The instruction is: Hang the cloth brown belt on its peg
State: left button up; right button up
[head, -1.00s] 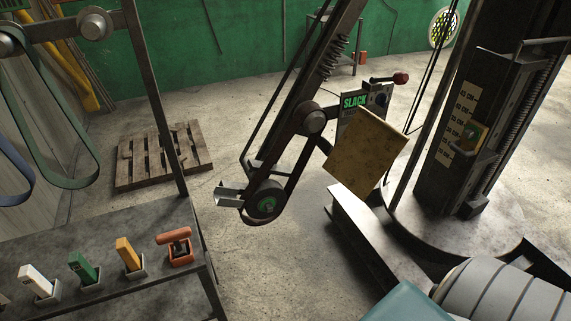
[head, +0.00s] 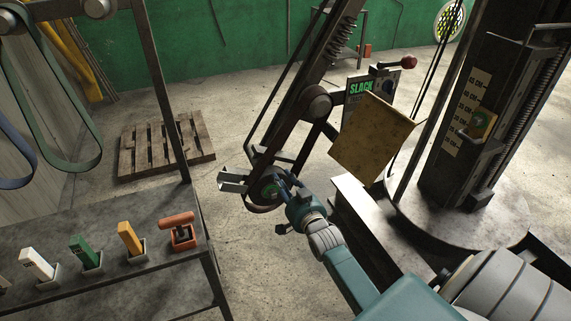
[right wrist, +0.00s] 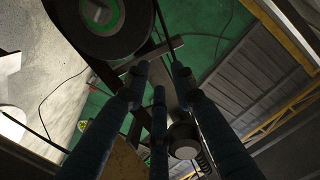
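A dark brown belt (head: 304,151) runs along the grinder arm and around its lower wheel (head: 268,191), which has a green hub. The wheel also shows in the right wrist view (right wrist: 105,18). My right gripper (head: 281,178) is at the wheel, overlapping its right side in the head view; contact with the belt cannot be told. In the right wrist view its blue fingers (right wrist: 160,80) are spread apart with nothing visibly gripped. A bare round peg (head: 97,8) is on the rack at the top left. My left gripper is out of view.
A green belt (head: 95,155) and a blue belt (head: 20,183) hang at the left. The bench below holds several coloured blocks (head: 130,238) and a red-handled tool (head: 180,230). A yellowish plate (head: 372,138) and a SLACK lever (head: 408,62) are right of the wheel. A pallet (head: 165,150) lies behind.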

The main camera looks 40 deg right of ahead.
jog(key=t, duration=0.1)
send_near(274, 147)
jog(key=shift+m, duration=0.3)
jog(key=b+x, duration=0.2)
jog(key=x, duration=0.1)
jog(key=b+x, duration=0.1)
jog(key=x, duration=0.2)
jog(key=b+x, duration=0.2)
jog(key=x, duration=0.2)
jog(key=shift+f+b, duration=0.35)
jog(key=shift+f, duration=0.05)
jog(key=shift+w+r, duration=0.15)
jog(key=shift+d, duration=0.1)
grip_shut()
